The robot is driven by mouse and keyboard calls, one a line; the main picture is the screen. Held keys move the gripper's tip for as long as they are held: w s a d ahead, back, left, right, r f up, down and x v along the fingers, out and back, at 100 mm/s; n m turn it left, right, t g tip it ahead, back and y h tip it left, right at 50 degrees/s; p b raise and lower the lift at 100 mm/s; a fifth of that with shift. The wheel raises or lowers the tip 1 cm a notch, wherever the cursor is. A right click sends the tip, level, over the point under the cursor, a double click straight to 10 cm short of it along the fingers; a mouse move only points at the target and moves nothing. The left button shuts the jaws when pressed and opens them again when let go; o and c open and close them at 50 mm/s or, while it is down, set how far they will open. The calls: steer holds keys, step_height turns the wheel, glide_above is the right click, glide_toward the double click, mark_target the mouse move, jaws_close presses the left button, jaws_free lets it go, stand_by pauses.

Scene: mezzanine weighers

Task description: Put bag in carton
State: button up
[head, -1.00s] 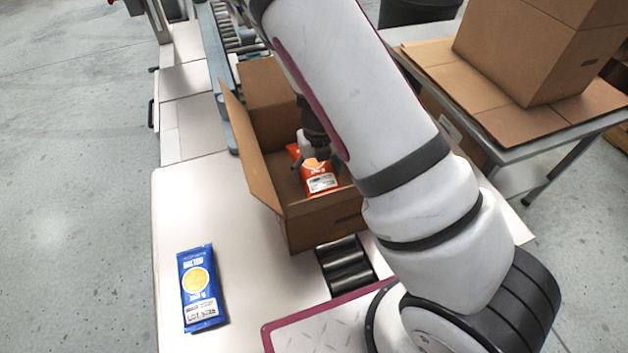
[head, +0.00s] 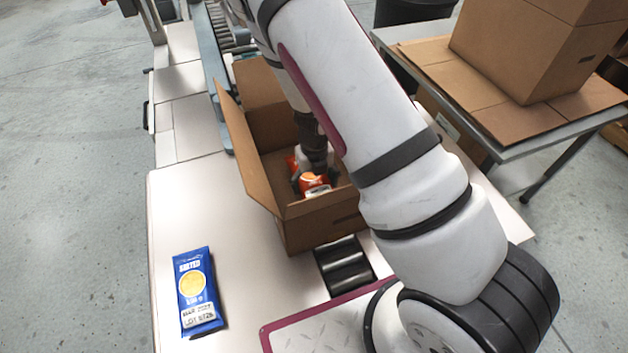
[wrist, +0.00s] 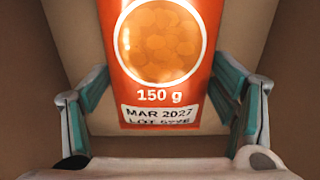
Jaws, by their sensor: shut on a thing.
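An orange bag (head: 315,182) with a pale date label is inside the open brown carton (head: 325,224). My gripper (head: 311,178) reaches down into the carton and is shut on this bag. In the wrist view the orange bag (wrist: 165,85) sits between the two teal-padded fingers of my gripper (wrist: 160,78), with carton walls around it. The bag's lower end is hidden, so I cannot tell whether it touches the carton floor. A blue bag (head: 196,290) lies flat on the white table left of the carton.
The white table (head: 245,275) is clear around the blue bag. Black rollers (head: 343,265) lie just in front of the carton. A roller conveyor (head: 217,25) runs behind it. A second table at right holds flat cardboard and a large box (head: 535,55).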

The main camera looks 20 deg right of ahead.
steer(key=shift+f, duration=0.2)
steer(key=o, duration=1.3)
steer(key=shift+c, duration=0.2)
